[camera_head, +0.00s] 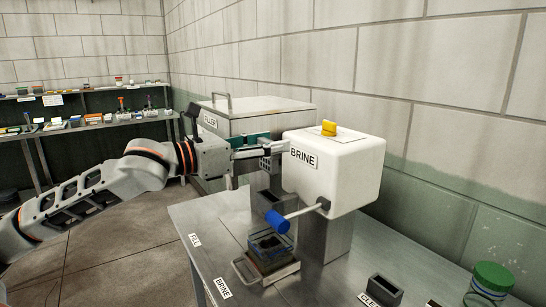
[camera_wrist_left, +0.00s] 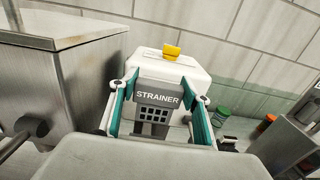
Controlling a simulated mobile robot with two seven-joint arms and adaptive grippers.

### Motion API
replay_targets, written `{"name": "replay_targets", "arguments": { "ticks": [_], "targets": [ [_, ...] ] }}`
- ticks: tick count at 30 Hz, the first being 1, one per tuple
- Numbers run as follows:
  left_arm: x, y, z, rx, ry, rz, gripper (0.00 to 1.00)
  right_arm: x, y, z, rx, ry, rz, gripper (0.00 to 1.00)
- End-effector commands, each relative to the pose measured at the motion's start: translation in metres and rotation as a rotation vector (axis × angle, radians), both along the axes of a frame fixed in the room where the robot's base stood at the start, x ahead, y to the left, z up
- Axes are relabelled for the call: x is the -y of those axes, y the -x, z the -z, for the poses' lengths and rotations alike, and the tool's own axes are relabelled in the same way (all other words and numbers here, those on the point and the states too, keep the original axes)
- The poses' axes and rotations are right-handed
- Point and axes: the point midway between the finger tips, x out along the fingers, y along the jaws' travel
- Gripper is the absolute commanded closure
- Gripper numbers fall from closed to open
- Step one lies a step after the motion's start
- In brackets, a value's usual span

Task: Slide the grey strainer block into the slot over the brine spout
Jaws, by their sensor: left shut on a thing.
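The grey strainer block (camera_wrist_left: 154,117), labelled STRAINER and pierced with square holes, is between the teal-lined fingers of my left gripper (camera_wrist_left: 161,90). The gripper (camera_head: 262,147) is shut on it, level and close to the left face of the white BRINE housing (camera_head: 345,170). In the head view the block (camera_head: 270,162) is partly covered by the fingers. A grey box-like spout part (camera_head: 268,188) sits just below it. I cannot tell whether the block touches the slot, which is hidden. My right gripper is out of view.
A blue-handled lever (camera_head: 277,222) juts from the housing above a glass jar (camera_head: 268,246) on a metal tray (camera_head: 242,271). A lidded metal tank (camera_head: 258,117) stands behind. A dark open box (camera_head: 384,290) and a green-lidded jar (camera_head: 490,280) stand front right.

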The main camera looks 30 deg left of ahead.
Motion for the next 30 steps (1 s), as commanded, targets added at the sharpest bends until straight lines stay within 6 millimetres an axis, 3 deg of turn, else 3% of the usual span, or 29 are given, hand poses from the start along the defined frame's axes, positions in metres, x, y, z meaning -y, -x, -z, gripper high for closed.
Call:
{"name": "replay_targets", "arguments": {
  "ticks": [15,23,30],
  "targets": [
    [-0.001,0.001,-0.004,0.000,0.001,0.002,0.75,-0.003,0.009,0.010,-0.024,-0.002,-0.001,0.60],
    [-0.002,0.002,-0.007,0.000,0.001,0.000,0.75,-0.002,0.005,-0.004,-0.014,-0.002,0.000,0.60],
    [-0.002,0.001,0.023,-0.003,0.002,0.001,0.75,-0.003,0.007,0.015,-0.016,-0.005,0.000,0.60]
  ]
}}
